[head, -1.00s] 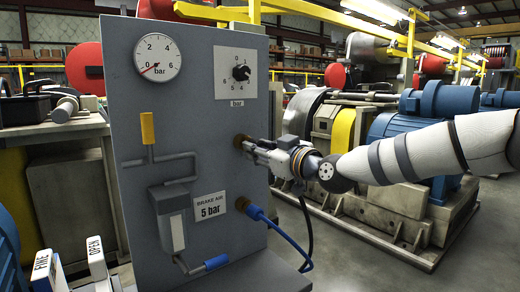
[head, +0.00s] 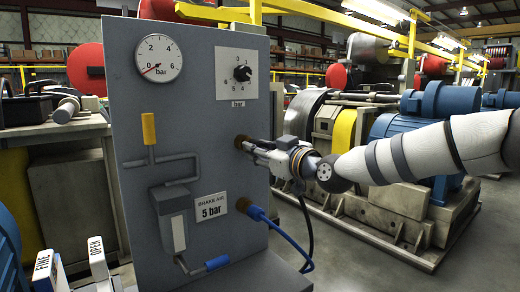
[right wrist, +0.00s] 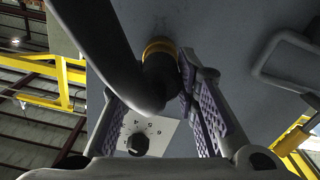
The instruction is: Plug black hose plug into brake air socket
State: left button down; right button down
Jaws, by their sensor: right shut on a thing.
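My right gripper (head: 250,146) is at the upper brass socket (head: 240,141) on the grey panel. In the right wrist view its ridged fingers (right wrist: 175,88) are shut on the black hose plug (right wrist: 158,78). The plug's front end meets the socket's brass ring (right wrist: 158,47); how deep it sits is hidden. The black hose (head: 307,215) hangs down below the gripper in the head view. A lower brass socket (head: 243,204) has a blue hose plug (head: 257,213) in it. The BRAKE AIR 5 bar label (head: 210,206) is left of this lower socket. My left gripper is not in view.
The panel (head: 205,110) carries a gauge (head: 158,58) with its needle near 0, a black knob (head: 242,73), and a grey pipe with a yellow handle (head: 148,128). A blue hose (head: 290,240) droops at lower right. Blue motors stand behind my arm.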

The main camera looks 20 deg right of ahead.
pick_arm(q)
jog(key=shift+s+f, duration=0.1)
pick_arm(e)
jog(key=shift+w, duration=0.2)
dwell(0.5)
jog(key=c, duration=1.2)
grip_release()
jog(key=shift+o, duration=0.2)
